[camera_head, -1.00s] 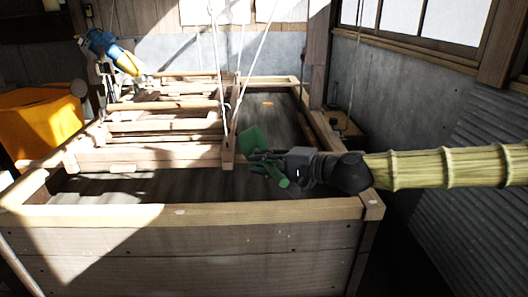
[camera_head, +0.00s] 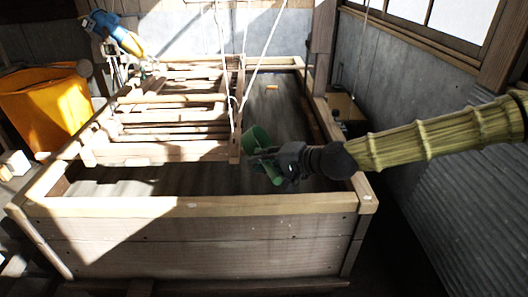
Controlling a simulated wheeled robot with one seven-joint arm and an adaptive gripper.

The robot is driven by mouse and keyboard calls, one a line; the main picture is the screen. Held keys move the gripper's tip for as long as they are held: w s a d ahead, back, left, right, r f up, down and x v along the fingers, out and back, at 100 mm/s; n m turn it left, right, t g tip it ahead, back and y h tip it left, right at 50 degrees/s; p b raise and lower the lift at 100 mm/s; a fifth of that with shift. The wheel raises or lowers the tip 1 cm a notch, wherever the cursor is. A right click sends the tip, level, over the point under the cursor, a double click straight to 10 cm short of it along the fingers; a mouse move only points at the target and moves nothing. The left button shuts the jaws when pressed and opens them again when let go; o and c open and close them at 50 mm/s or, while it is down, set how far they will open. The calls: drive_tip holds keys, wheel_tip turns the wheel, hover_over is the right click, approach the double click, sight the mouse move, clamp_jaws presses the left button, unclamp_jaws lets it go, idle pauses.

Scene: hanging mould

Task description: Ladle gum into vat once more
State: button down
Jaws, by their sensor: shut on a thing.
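My gripper (camera_head: 268,160) is shut on a green ladle (camera_head: 257,138). The ladle's cup shows beyond the fingers, and its handle hangs below them. The ladle is over the right part of the large wooden vat (camera_head: 190,241), near the right end of the wooden mould frame. The vat holds dark liquid (camera_head: 120,188). The slatted mould (camera_head: 165,152) hangs on white cords over the left part of the vat. I cannot see what is in the ladle's cup. No gum container can be made out for certain.
A yellow-orange tub (camera_head: 45,105) stands left of the vat. A blue and yellow arm-like object (camera_head: 115,35) is at the back left. A wooden box (camera_head: 345,112) stands behind the right rim. A grey wall and corrugated panel bound the right side.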

drive_tip(key=h+p, duration=0.1)
drive_tip(key=p, duration=0.3)
drive_tip(key=a+n+g+h+p, duration=0.1)
drive_tip(key=p, duration=0.3)
drive_tip(key=shift+w+a+r+h+p, duration=0.1)
drive_tip(key=shift+a+r+h+p, duration=0.05)
drive_tip(key=shift+r+h+p, duration=0.25)
drive_tip(key=shift+p, duration=0.35)
drive_tip(key=shift+a+f+h+p, duration=0.1)
drive_tip(key=shift+a+h+p, duration=0.1)
drive_tip(key=shift+h+p, duration=0.5)
drive_tip(key=p, duration=0.2)
drive_tip(key=h+p, duration=0.1)
drive_tip(key=p, duration=0.1)
drive_tip(key=shift+w+a+f+n+g, duration=0.1)
drive_tip(key=shift+a+n+g, duration=0.15)
drive_tip(key=shift+n+g, duration=0.05)
drive_tip(key=shift+a+f+n+g+h+p, duration=0.2)
drive_tip(key=shift+h+p, duration=0.45)
drive_tip(key=shift+p, duration=0.55)
drive_tip(key=shift+a+f+n+g+h+p, duration=0.15)
drive_tip(key=shift+f+h+p, duration=0.15)
drive_tip(key=shift+h+p, duration=0.7)
drive_tip(key=shift+a+f+n+g+h+p, duration=0.15)
drive_tip(key=shift+f+h+p, duration=0.15)
drive_tip(key=shift+p, duration=1.15)
drive_tip(key=shift+d+r+p, duration=0.1)
drive_tip(key=shift+r+p, duration=1.4)
drive_tip(key=shift+r, duration=0.95)
